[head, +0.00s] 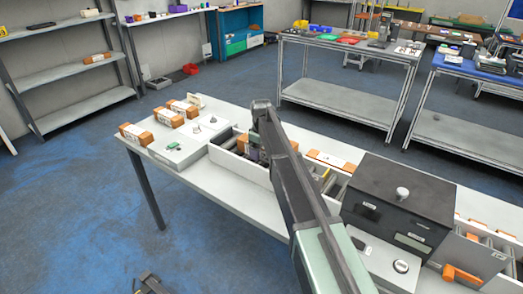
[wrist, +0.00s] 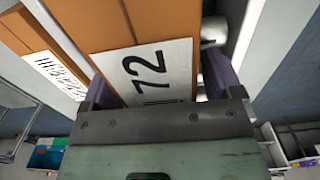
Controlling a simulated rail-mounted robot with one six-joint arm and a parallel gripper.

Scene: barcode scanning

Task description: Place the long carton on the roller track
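A long orange carton (wrist: 92,25) with a white label reading "72" or "12" lies between the two fingers of my gripper (wrist: 155,90) in the wrist view. The left finger runs along its left edge, and a narrow light gap seems to show beside the right finger. Whether the fingers grip it is unclear. The carton appears inside the roller track, between its pale side walls (wrist: 252,40), with a grey roller (wrist: 214,28) beside it. In the head view my gripper (head: 256,152) is down in the white-walled track (head: 228,160), and my arm hides most of the carton.
Another labelled carton (wrist: 40,65) lies beyond the left wall. Several orange cartons (head: 136,134) stand on the table's left end. One carton (head: 330,160) lies right of my arm, before a dark scanner housing (head: 400,200).

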